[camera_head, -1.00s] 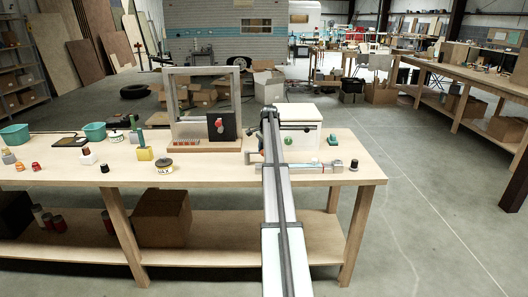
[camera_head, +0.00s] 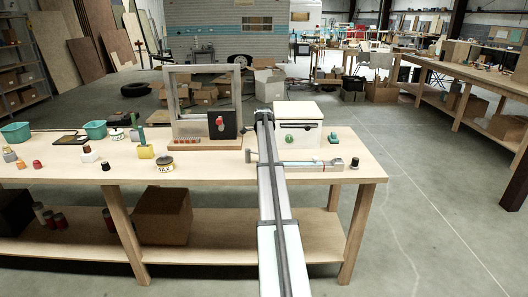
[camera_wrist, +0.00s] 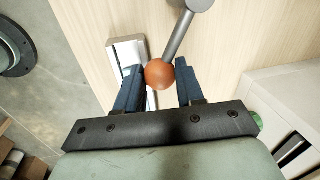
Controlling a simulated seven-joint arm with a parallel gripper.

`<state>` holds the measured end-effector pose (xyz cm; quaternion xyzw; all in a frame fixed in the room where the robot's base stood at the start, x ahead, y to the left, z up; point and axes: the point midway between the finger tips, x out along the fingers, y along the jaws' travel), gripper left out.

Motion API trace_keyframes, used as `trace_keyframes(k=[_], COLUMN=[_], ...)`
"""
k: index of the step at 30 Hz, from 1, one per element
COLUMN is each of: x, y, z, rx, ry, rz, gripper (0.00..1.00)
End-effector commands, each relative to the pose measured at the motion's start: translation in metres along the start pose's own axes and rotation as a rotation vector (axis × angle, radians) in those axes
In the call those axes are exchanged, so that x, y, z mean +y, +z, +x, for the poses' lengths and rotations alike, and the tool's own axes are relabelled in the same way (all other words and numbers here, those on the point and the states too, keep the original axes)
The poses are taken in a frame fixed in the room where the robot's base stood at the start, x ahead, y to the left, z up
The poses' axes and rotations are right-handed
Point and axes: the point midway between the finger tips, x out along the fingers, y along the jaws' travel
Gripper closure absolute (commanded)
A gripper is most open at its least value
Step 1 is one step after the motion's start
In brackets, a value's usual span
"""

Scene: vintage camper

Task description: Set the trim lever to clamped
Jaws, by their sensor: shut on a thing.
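The trim lever shows in the wrist view as a grey rod (camera_wrist: 178,36) with an orange ball knob (camera_wrist: 159,74). The rod runs up to a round grey hub (camera_wrist: 198,4) at the top edge. My gripper (camera_wrist: 157,82) has its two blue fingers on either side of the knob and is shut on it. In the head view my own arm hides the gripper and the knob. A long low fixture with a teal strip (camera_head: 312,165) lies on the bench to the right of my arm. The lever's marked positions cannot be read.
A white box (camera_head: 298,112) with a green button (camera_head: 290,138) stands behind the fixture. A grey frame (camera_head: 206,103) with a black panel and red knob stands to the left. A dark knob (camera_head: 354,163) sits near the right end of the bench (camera_head: 235,176).

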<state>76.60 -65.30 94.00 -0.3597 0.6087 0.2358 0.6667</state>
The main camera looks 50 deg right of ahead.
Motion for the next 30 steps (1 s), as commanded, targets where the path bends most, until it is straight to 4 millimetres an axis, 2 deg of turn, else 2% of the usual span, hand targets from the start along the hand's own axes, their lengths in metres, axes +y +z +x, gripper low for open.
trace_keyframes(k=[6, 18, 30], x=[0.014, 0.027, 0.031], y=[0.012, 0.035, 0.047], z=[-0.003, -0.006, -0.007], rx=[0.041, 0.105, 0.138], ry=[0.000, 0.000, 0.001], rz=[0.201, 0.530, 0.699], gripper=[1.00, 1.00, 1.00])
